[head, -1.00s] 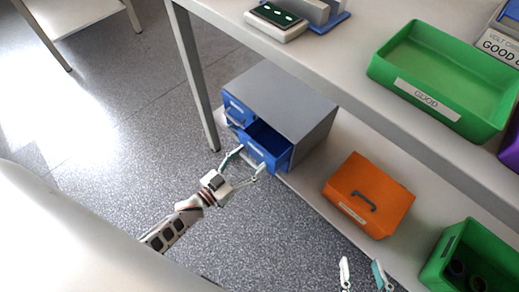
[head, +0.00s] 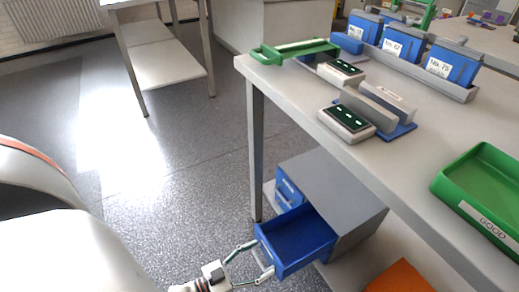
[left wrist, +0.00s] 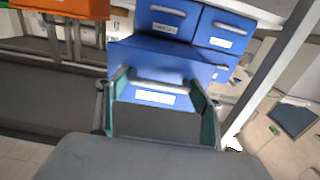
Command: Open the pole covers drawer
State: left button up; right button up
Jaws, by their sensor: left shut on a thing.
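A grey cabinet (head: 335,193) with blue drawers stands on the shelf under the table. One blue drawer (head: 290,240) is pulled well out and looks empty inside; its label is too small to read. My left gripper (head: 252,262) is at its front. In the left wrist view the fingers (left wrist: 161,100) are on either side of the drawer's grey handle (left wrist: 160,86), shut on it. My right gripper is not in view.
A table leg (head: 255,150) stands just left of the cabinet. An orange box (head: 400,277) sits on the shelf to its right. A green tray (head: 485,195) and small devices (head: 347,122) are on the tabletop.

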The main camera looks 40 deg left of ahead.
pick_arm(q)
jog(key=o, duration=1.4)
jog(key=shift+c, duration=0.2)
jog(key=shift+s, duration=0.1)
jog(key=v, duration=1.2)
